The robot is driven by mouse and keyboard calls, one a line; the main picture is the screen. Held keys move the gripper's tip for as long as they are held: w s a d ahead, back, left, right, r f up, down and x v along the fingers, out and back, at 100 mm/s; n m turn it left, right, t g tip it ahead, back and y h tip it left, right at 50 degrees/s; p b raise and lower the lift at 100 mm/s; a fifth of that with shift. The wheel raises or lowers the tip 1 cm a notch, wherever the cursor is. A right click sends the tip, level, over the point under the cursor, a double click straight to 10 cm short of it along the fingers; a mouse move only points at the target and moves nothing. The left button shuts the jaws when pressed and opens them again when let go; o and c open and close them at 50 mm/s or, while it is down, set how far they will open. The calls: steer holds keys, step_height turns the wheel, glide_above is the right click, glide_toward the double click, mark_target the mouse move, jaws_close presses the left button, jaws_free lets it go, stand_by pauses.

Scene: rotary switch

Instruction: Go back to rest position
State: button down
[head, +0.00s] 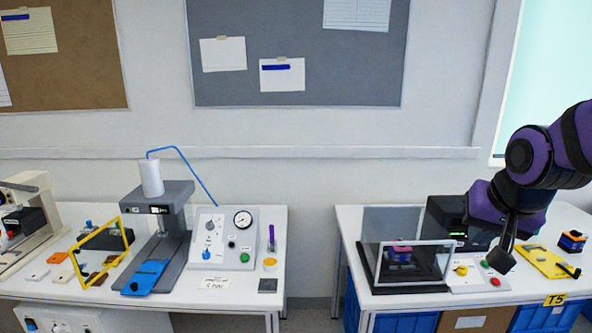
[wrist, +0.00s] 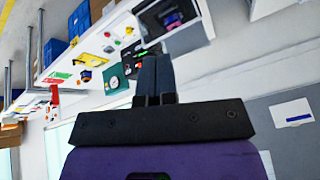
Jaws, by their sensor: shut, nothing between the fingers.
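My gripper (head: 502,258) hangs from my purple and black arm at the right of the head view, in front of the right table's machine. Its dark fingers are together and hold nothing; they also show in the wrist view (wrist: 155,75). The rotary switch with a yellow knob (head: 461,270) sits on a pale panel on the right table, left of the gripper and apart from it. The panel also carries a green button and a red button (head: 495,282).
A clear-walled station (head: 408,262) stands left of the switch panel. A yellow tray (head: 545,262) lies to the right. The left table (head: 240,292) carries a press and a grey control box (head: 222,238) with a gauge. A gap separates the tables.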

steer(key=s+r+n, duration=0.4)
steer(key=s+r, duration=0.3)
steer(key=s, duration=0.5)
steer(key=shift+s+a, duration=0.15)
steer(key=shift+s, duration=0.25)
